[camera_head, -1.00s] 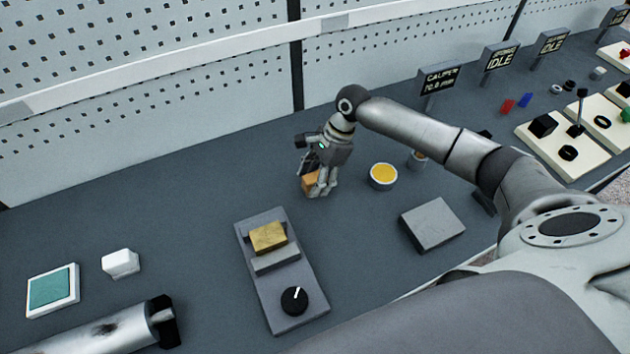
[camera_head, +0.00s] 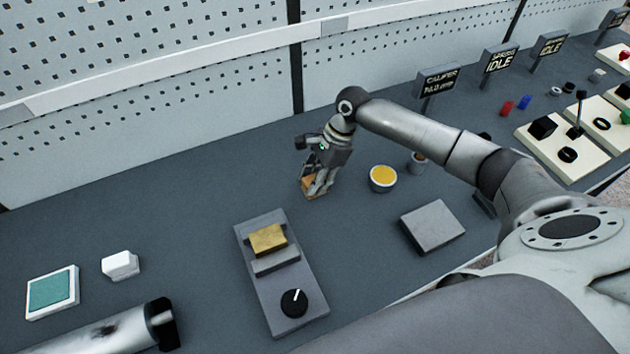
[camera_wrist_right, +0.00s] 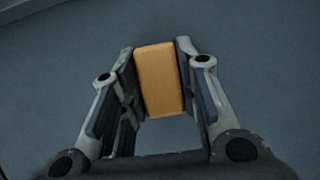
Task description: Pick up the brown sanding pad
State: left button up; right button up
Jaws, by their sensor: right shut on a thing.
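The brown sanding pad (camera_wrist_right: 160,80) is an orange-brown block between the two fingers of my right gripper (camera_wrist_right: 158,84) in the wrist view. The fingers press against its two long sides. In the head view the pad (camera_head: 308,183) shows partly behind the fingers of my right gripper (camera_head: 316,187), low at the bench surface. I cannot tell whether it touches the bench. The left gripper is not clearly seen; part of my left arm shows at the bottom left.
A grey fixture with a yellowish block (camera_head: 268,240) and a black knob (camera_head: 294,303) lies in front. A yellow-filled cup (camera_head: 383,178) and a grey block (camera_head: 432,225) are to the right. A white block (camera_head: 120,265) and a teal-topped tray (camera_head: 74,307) are at left.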

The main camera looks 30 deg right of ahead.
jog(key=shift+s, duration=0.1)
jog(key=shift+r, duration=0.2)
notch_tip(320, 180, up, 2)
jog(key=shift+r+b, duration=0.1)
jog(key=shift+b, duration=0.5)
jog(key=s+r+b, duration=0.1)
jog(key=s+r, duration=0.9)
jog(key=s, duration=0.4)
jog(key=shift+a+r+b, duration=0.15)
jog(key=shift+a+b, duration=0.2)
jog(key=shift+w, duration=0.1)
